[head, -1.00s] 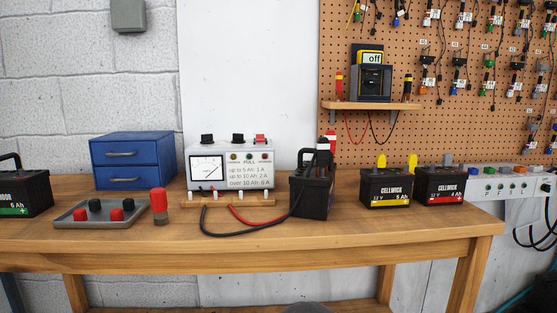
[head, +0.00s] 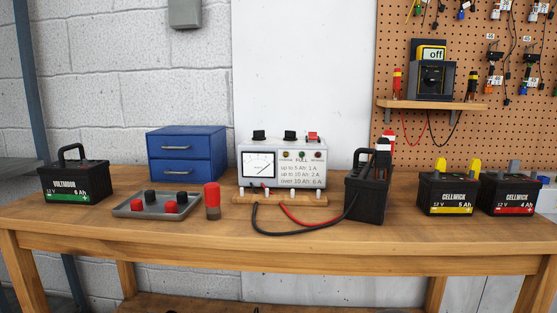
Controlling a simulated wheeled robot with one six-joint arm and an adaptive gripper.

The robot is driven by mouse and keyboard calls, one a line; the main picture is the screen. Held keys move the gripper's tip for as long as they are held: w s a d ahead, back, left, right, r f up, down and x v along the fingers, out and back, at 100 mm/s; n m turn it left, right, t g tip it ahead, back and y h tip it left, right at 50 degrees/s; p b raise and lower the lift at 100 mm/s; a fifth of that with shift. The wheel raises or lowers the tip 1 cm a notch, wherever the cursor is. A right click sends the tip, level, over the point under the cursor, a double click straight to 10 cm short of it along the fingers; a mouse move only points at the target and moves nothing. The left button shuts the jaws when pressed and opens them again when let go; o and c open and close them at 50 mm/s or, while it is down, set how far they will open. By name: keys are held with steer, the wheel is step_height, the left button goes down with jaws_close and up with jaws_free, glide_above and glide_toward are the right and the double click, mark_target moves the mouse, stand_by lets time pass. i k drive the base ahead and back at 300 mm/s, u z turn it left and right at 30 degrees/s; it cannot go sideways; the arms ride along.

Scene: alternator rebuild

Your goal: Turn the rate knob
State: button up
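The white charger (head: 288,165) stands on the bench near the middle of the head view. It has a dial meter on its left face and printed text, "up to 5 Ah: 1 A, up to 10 Ah: 2 A, over 10 Ah: 6 A". Two black knobs stand on its top, a left one (head: 260,135) and a right one (head: 290,135), beside a red switch (head: 312,136). I cannot tell which one is the rate knob or read its setting. A black and a red lead run from the charger's front toward a black battery (head: 367,196) on its right. My gripper is not in view.
The wooden bench (head: 120,228) also holds a blue drawer box (head: 187,153), a grey tray of red and black caps (head: 122,210), a red-topped cylinder (head: 212,200) and several other batteries. A shelf (head: 432,104) carries a meter reading "off". The bench front is clear.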

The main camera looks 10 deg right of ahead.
mark_target(259, 135)
steer(key=u, duration=2.85)
steer(key=k, duration=1.3)
steer(key=z, duration=2.35)
